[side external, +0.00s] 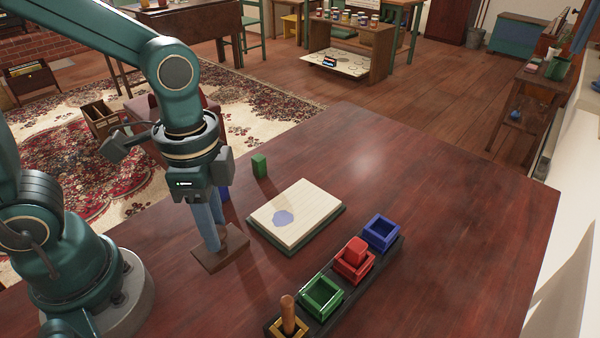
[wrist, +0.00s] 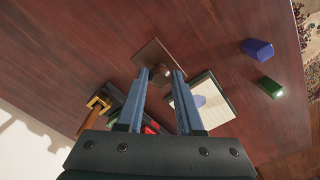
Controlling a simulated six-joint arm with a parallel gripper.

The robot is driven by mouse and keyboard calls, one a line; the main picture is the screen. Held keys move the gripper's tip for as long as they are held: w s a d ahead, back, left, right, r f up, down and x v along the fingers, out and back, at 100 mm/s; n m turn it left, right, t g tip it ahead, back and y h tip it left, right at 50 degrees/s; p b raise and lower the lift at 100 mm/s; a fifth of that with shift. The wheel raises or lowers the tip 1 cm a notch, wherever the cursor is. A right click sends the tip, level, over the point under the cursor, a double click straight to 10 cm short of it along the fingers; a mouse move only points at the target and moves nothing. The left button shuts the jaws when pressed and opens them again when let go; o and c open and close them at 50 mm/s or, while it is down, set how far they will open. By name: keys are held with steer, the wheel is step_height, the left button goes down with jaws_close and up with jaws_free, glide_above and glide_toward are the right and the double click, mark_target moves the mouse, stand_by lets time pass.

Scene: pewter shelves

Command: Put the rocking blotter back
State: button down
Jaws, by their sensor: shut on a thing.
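My gripper (side external: 218,246) points down at the table's near left and is shut on the rocking blotter (side external: 236,239), a small brown wooden piece partly hidden by the fingers. In the wrist view the blotter (wrist: 160,73) shows between the fingertips (wrist: 163,76). A flat brown rectangular plate (side external: 208,262) lies directly below it; I cannot tell whether plate and blotter are one piece or touching. The pale paper pad (side external: 305,208) on a dark green base, with a blue-grey ink blot (side external: 283,217), lies just right of the gripper.
A dark rack (side external: 337,302) holds blue (side external: 382,231), red, green (side external: 322,295) and yellow square trays. A red block (side external: 356,251) sits in the red tray and a wooden-handled tool (side external: 288,313) in the yellow. A green block (side external: 259,166) and blue block (wrist: 257,48) stand behind. The right tabletop is clear.

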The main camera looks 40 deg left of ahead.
steer(key=shift+f, duration=2)
steer(key=shift+f, duration=0.1)
steer(key=c, duration=0.5)
jaws_free()
steer(key=shift+c, duration=0.2)
step_height(320, 180, up, 12)
steer(key=shift+r, duration=0.1)
steer(key=shift+s+a+f+n+t, duration=0.1)
steer(key=shift+s+a+n+t, duration=0.1)
steer(key=shift+a+n+t, duration=0.95)
steer(key=shift+s+a+f+n+t, duration=0.15)
steer(key=shift+n+t, duration=0.55)
steer(key=shift+n, duration=1.15)
steer(key=shift+s+a+n+t, duration=0.2)
steer(key=shift+a+n+t, duration=0.6)
steer(key=shift+n, duration=0.7)
